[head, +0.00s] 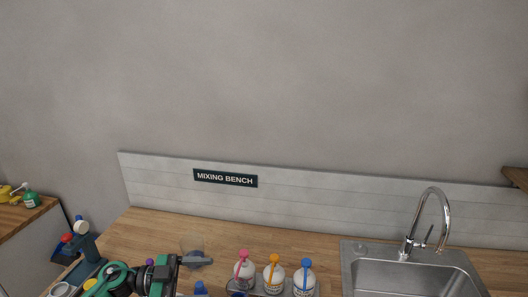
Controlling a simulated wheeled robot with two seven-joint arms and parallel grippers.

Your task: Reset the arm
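My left gripper (196,262) shows at the bottom left, over the wooden bench. Its arm comes in from the left, with black and teal parts. One grey finger points right, and the second finger is not clearly visible, so I cannot tell whether it is open or shut. My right gripper and arm are not in view.
The wooden bench (150,226) holds wash bottles with pink (244,270), orange (274,276) and blue (305,280) tops. A steel sink (375,279) with a curved tap (429,205) is at the right. A side counter (22,216) stands far left. The back wall carries a "MIXING BENCH" sign (225,178).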

